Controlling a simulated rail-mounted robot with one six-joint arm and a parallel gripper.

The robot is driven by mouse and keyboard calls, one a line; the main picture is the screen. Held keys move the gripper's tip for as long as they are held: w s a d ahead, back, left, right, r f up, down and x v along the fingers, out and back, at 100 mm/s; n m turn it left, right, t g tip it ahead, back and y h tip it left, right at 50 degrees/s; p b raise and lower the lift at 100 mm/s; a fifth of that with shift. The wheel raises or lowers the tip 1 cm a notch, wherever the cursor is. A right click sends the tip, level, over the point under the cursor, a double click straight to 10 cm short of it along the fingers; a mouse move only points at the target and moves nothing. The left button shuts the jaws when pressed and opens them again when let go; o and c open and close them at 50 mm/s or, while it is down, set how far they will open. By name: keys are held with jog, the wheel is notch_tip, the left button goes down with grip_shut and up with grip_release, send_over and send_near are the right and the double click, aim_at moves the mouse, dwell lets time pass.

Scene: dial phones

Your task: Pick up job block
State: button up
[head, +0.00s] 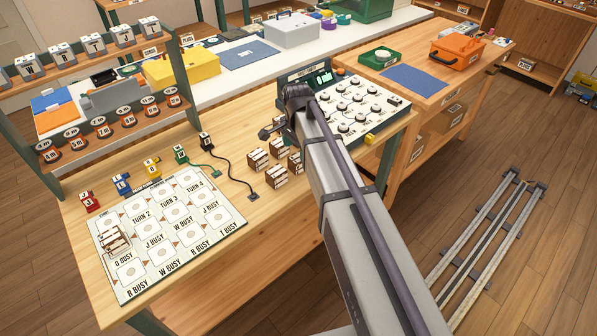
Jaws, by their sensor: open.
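Several brown-and-white blocks, which look like the job blocks (258,159), stand in a cluster on the wooden bench in the head view, just left of my arm. Another of these blocks (276,177) sits nearer the front of the cluster, and my arm partly covers the ones on the right. A similar striped block (113,238) stands on the left side of the white board. I cannot read which block is which. My arm's dark end joints are above and behind the cluster. My gripper's fingers are hidden behind the arm.
The white printed board (176,270) lies at the bench's front left. Red (88,201), blue (121,184) and yellow pieces line its back edge. A dial panel (358,108) stands right of my arm. Bare wood lies in front of the cluster.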

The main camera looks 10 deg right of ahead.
aim_at(298, 157)
jog(key=shift+f, duration=0.1)
notch_tip(298, 157, down, 5)
jog(key=b, duration=0.5)
jog(key=shift+s+d+f, duration=0.1)
jog(key=shift+f, duration=0.1)
jog(key=shift+r, duration=0.25)
jog(key=shift+c, duration=0.2)
jog(key=c, duration=1)
notch_tip(298, 157, up, 10)
jog(key=p, duration=1)
jog(key=shift+r+p, duration=0.15)
jog(key=shift+p, duration=0.15)
